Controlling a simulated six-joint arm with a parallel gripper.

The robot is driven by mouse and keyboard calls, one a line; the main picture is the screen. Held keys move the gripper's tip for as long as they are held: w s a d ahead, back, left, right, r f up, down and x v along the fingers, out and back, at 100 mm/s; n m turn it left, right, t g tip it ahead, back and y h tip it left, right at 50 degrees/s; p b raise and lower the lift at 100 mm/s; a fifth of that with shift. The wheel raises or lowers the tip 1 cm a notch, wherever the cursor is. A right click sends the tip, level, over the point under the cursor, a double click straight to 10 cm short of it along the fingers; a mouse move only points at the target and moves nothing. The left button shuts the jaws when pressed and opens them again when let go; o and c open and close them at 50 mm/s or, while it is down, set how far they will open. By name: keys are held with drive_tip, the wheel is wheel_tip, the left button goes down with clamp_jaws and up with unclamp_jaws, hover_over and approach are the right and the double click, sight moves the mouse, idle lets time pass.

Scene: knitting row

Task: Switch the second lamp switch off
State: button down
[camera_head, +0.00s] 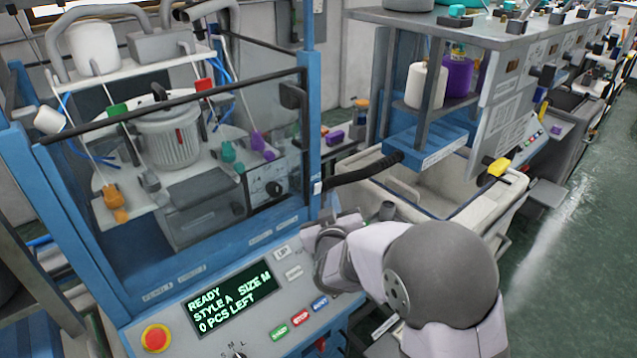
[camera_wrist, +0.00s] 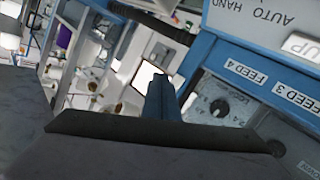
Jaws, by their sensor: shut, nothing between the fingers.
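No lamp switch can be made out in either view, so I cannot tell which is the second or how it stands. My gripper (camera_wrist: 163,96) shows at the lower middle of the wrist view, its narrow fingers together and empty. Beside it is the blue machine frame with upside-down labels FEED 4 (camera_wrist: 246,73) and FEED 3 (camera_wrist: 298,98). In the head view my wrist hides the fingertips and the panel's right end. The control panel's display (camera_head: 231,303) reads READY, STYLE A, SIZE M, 0 PCS LEFT.
A red stop knob (camera_head: 156,338), a green START button (camera_head: 279,332) and a red STOP button (camera_head: 300,318) sit on the panel. A clear guard (camera_head: 190,190) covers the machine. A cream bin (camera_head: 470,215) stands right.

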drive_tip(key=shift+w+a+r, duration=0.15)
drive_tip(key=shift+w+a, duration=0.5)
drive_tip(key=shift+a, duration=0.05)
drive_tip(key=shift+w+a, duration=0.1)
idle(1.7)
drive_tip(key=shift+w+a+p, duration=0.2)
drive_tip(key=shift+p, duration=0.1)
drive_tip(key=shift+w+a+r, duration=0.1)
drive_tip(key=shift+w+a, duration=0.1)
drive_tip(key=shift+w, duration=0.05)
idle(0.9)
drive_tip(key=shift+s+d, duration=0.55)
idle(0.4)
drive_tip(key=shift+s+d+f+b, duration=0.25)
drive_tip(key=shift+s+d+b, duration=0.25)
drive_tip(key=shift+s+d, duration=0.4)
drive_tip(key=shift+s+d+f+b, duration=0.2)
drive_tip(key=shift+s+d+b, duration=0.3)
drive_tip(key=shift+s+d, duration=0.35)
